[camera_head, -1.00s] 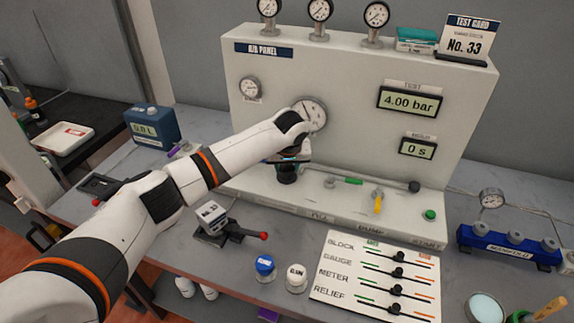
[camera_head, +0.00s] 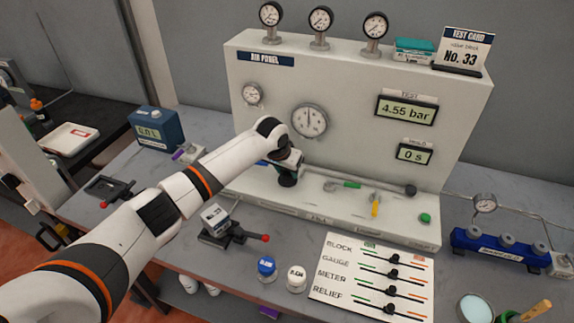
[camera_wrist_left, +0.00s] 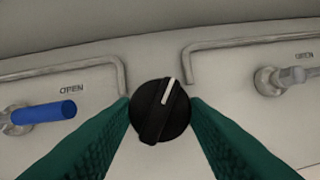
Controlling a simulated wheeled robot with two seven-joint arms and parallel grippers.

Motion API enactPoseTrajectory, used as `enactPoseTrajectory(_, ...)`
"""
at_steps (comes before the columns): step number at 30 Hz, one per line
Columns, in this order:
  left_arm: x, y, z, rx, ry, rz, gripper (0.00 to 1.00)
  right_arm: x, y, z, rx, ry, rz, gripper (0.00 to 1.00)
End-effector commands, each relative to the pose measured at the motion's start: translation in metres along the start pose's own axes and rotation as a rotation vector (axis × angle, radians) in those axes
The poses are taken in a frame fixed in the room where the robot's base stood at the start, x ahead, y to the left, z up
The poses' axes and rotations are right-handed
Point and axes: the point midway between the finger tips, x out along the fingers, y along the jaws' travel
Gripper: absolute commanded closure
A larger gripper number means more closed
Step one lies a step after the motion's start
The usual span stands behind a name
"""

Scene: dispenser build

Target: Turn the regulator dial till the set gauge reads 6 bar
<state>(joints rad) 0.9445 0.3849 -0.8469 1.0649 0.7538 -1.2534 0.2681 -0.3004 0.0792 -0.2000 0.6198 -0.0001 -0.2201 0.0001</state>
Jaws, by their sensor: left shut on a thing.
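The black regulator dial (camera_wrist_left: 160,108) with a white pointer line shows in the left wrist view, its line pointing up and slightly right. My left gripper (camera_wrist_left: 161,100) has its green fingers closed on both sides of the dial. In the head view my left gripper (camera_head: 287,166) is low on the front of the white air panel (camera_head: 345,160), and hides most of the dial. The large round gauge (camera_head: 309,121) above it has its needle nearly straight up; its numbers are too small to read. The test display (camera_head: 406,109) reads 4.55 bar. My right gripper is out of view.
A blue valve handle (camera_wrist_left: 45,115) is left of the dial in the wrist view, with pipes nearby. A green handle (camera_head: 345,185) and a yellow handle (camera_head: 376,207) are to the right on the panel. A clamp block (camera_head: 216,222) stands on the bench in front.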

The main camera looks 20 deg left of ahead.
Motion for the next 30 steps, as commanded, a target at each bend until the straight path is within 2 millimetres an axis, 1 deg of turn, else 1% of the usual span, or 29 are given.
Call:
enactPoseTrajectory(1, -0.001, 0.001, 0.000, 0.037, 0.000, -0.017, 0.82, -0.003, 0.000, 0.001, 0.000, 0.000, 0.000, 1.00)
enactPoseTrajectory(5, 0.000, 0.002, 0.000, 0.150, -0.001, -0.064, 0.82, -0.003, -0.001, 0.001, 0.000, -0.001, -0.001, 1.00)
enactPoseTrajectory(15, 0.002, 0.004, 0.001, 0.409, -0.002, -0.170, 0.82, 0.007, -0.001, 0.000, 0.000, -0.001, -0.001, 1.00)
enactPoseTrajectory(22, 0.002, 0.005, 0.002, 0.522, -0.002, -0.215, 0.82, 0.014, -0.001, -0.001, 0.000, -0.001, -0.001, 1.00)
enactPoseTrajectory(30, 0.001, 0.006, 0.002, 0.580, -0.002, -0.239, 0.82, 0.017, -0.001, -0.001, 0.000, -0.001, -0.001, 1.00)
